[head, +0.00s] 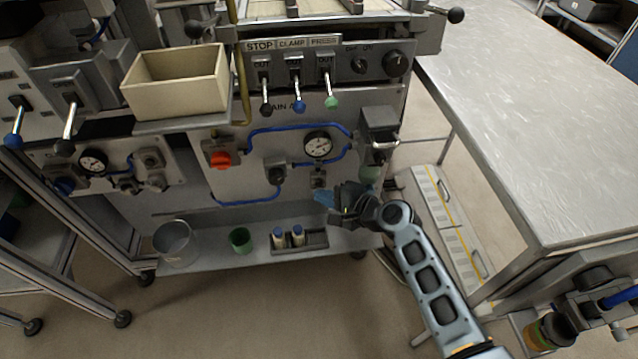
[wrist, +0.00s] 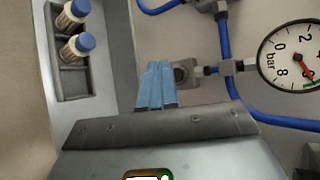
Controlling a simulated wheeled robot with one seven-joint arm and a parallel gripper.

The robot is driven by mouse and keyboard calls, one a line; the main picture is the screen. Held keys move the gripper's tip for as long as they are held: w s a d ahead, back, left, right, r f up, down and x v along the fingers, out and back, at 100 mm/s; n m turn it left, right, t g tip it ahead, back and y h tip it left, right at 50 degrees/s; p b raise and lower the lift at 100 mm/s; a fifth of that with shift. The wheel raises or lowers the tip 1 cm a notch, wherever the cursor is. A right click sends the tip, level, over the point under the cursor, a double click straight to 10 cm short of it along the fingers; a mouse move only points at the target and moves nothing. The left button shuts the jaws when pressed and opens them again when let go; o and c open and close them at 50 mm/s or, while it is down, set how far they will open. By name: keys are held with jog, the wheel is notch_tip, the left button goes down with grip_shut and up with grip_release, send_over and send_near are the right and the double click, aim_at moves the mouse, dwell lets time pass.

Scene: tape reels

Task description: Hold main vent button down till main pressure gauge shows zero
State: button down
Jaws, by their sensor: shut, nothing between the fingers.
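The main pressure gauge (head: 318,146) is a white round dial on the grey panel. In the wrist view the gauge (wrist: 303,58) is cut off at the right edge; its red needle points well away from the 0, near a green mark. A small grey block with a round centre, seemingly the main vent button (head: 318,180), sits below the gauge; it also shows in the wrist view (wrist: 183,73). My gripper (head: 325,197) has blue fingers, shut and empty. In the wrist view the fingertips (wrist: 157,82) are beside the block. Whether they touch it, I cannot tell.
Blue hoses (head: 290,130) run around the gauge. A red knob (head: 220,159) is to the left, a grey box with a lever (head: 380,125) to the right. The lower shelf (head: 210,258) holds a green cup (head: 241,240), a metal bucket (head: 174,243) and a bottle rack (head: 315,241).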

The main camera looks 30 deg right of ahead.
jog(key=shift+w, duration=0.1)
dwell(0.5)
jog(key=shift+w+d, duration=0.1)
jog(key=shift+w, duration=0.25)
jog(key=shift+w+d, duration=0.15)
jog(key=shift+w, duration=0.2)
dwell(2.2)
jog(key=shift+s, duration=0.15)
dwell(2.6)
jog(key=shift+s+a, duration=0.25)
jog(key=shift+s, duration=0.5)
jog(key=shift+s+a+p, duration=0.25)
jog(key=shift+s+p, duration=0.05)
jog(key=shift+s, duration=0.45)
jog(key=shift+s+a+p, duration=0.3)
jog(key=shift+s, duration=0.45)
jog(key=shift+s+a+p, duration=0.25)
jog(key=shift+s+p, duration=0.05)
jog(key=shift+s, duration=0.45)
